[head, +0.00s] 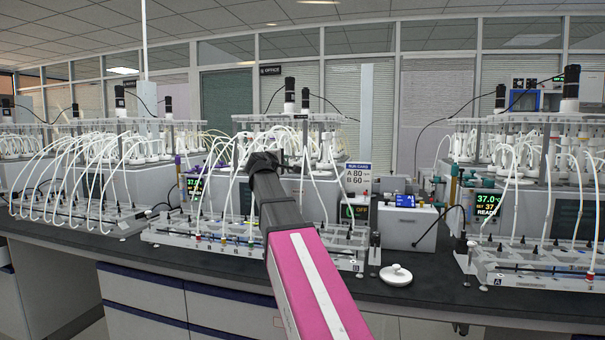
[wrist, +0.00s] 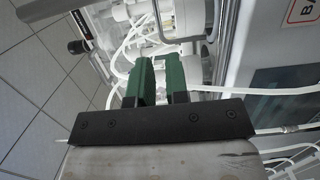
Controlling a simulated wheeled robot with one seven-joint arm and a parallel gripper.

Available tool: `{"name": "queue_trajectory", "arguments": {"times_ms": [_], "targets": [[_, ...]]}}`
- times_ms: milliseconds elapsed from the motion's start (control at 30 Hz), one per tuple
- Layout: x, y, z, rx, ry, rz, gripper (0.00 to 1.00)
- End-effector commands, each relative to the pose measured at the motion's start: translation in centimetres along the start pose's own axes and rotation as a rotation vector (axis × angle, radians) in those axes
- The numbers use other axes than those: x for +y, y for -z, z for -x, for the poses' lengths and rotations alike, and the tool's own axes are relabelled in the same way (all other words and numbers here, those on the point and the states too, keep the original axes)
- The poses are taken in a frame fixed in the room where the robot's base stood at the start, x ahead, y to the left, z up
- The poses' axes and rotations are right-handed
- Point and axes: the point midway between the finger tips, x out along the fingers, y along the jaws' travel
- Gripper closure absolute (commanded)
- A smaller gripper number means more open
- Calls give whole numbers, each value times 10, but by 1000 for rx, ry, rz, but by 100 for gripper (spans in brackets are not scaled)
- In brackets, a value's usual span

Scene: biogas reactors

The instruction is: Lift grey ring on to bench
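My gripper (head: 266,162) is raised over the bench, in front of the middle reactor rig. In the wrist view its two green fingers (wrist: 160,78) stand apart with a narrow gap, and I see nothing held between them. A grey curved bar (wrist: 204,40) shows beyond the fingertips among white tubes; I cannot tell whether it is the grey ring. No grey ring can be made out clearly in the head view. The dark bench (head: 440,292) runs across the front.
The middle rig (head: 190,236) and right rig (head: 545,270) carry many white looping tubes. A white knobbed lid (head: 396,275) lies on the bench, beside a small grey box with a blue display (head: 407,228). A sign (head: 356,178) stands behind. Bare bench shows around the lid.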

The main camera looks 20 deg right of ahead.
Motion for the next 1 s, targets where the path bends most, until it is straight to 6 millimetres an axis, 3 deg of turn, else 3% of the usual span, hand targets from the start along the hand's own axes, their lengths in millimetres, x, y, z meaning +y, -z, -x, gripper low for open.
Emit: {"name": "queue_trajectory", "arguments": {"times_ms": [167,500,767,1000], "targets": [[0,0,-5,0,0,-1,85],[1,1,-50,-1,0,-1,85],[1,-1,-67,0,0,-1,85],[2,-2,-101,0,1,-1,85]]}}
